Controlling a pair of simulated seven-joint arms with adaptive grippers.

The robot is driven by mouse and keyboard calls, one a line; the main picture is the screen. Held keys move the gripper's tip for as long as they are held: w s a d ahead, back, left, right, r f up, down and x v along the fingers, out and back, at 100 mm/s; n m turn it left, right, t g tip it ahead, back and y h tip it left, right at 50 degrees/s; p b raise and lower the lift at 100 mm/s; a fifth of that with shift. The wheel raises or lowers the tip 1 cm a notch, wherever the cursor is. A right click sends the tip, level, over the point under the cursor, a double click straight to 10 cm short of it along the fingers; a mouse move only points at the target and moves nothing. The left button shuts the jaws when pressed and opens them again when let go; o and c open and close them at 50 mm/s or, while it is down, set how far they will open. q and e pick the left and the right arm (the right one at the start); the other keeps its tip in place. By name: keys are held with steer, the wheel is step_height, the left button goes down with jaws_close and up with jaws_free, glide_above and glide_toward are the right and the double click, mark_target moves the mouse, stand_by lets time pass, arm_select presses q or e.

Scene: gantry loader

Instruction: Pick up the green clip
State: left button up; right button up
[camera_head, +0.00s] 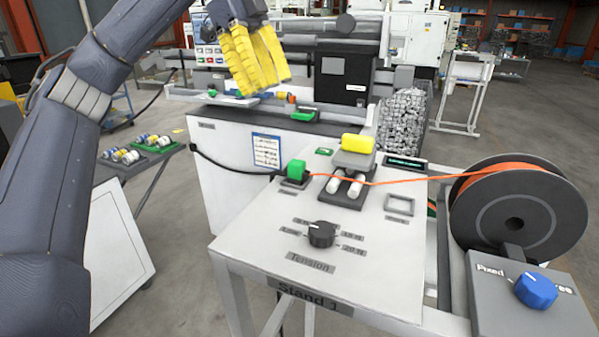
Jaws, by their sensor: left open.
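A small green clip-like block (296,170) stands in a dark holder at the left of the stand top, at the near end of the orange filament line. A second green piece (305,114) lies in a tray on the machine behind; I cannot tell its exact shape. My left gripper (262,86), with yellow fingers, is open and hangs above the machine's front ledge, up and to the left of the green clip and apart from it. Nothing shows between its fingers. My right gripper is not in view.
The stand top (260,228) carries a yellow roller block (358,143), a tension knob (321,234) and an orange line (420,180) running to a large spool (520,210) at right. A blue knob (536,289) sits front right. A side table at left holds several small parts.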

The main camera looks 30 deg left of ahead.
mark_target(295, 161)
arm_select(q)
steer(key=shift+n, duration=0.3)
steer(key=x, duration=1.1)
steer(key=a+x, duration=0.1)
steer(key=x, duration=0.5)
steer(key=shift+s+f, duration=0.25)
jaws_close()
